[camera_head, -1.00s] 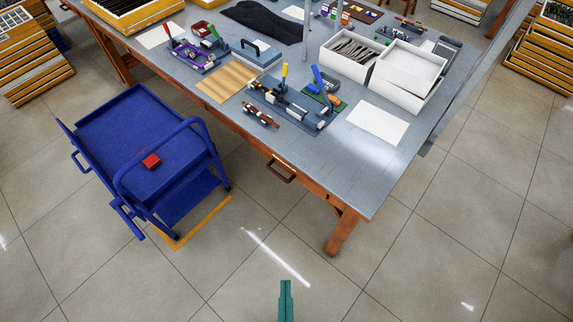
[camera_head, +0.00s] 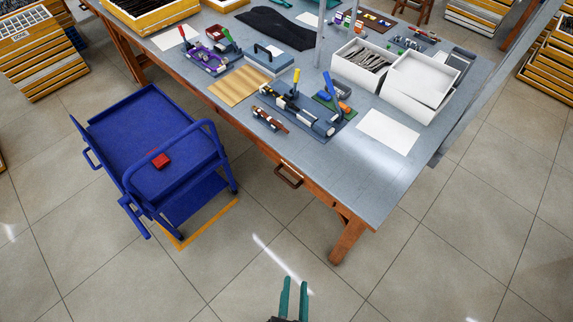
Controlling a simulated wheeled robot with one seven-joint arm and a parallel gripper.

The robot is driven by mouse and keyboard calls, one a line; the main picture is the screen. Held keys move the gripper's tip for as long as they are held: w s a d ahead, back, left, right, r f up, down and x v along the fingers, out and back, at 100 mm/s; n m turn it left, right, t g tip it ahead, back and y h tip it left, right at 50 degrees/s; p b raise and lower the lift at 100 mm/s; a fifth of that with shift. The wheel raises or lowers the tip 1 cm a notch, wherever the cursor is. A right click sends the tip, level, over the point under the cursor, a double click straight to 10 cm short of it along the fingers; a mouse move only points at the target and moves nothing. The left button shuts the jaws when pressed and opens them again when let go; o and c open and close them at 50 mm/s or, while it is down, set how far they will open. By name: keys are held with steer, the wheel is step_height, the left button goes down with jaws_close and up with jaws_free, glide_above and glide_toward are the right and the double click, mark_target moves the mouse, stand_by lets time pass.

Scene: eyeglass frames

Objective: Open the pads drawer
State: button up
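The drawer under the workbench's front edge shows a brown bar handle (camera_head: 289,175); its front looks flush with the orange-brown wooden apron, and the drawer looks shut. I cannot read any label on it. My gripper (camera_head: 294,291) shows at the bottom of the head view as two teal fingers with a gap between them. It is open and empty, over the floor, below the handle in the picture and apart from it.
The grey workbench top (camera_head: 394,182) holds clamped fixtures, a white box (camera_head: 361,68) and papers. A wooden bench leg (camera_head: 347,241) stands right of the handle. A blue cart (camera_head: 150,140) stands at the left. Floor before the drawer is clear.

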steer(key=w+f+m+g+y, duration=0.1)
steer(key=w+f+m, duration=0.5)
steer(key=f, duration=0.4)
steer(key=m+t+y, duration=0.1)
steer(key=m+y, duration=0.6)
steer(key=y, duration=0.1)
glide_toward(288, 184)
steer(key=w, duration=0.1)
steer(key=x, duration=1.1)
steer(key=shift+a+f, duration=0.1)
steer(key=shift+a, duration=0.1)
jaws_close()
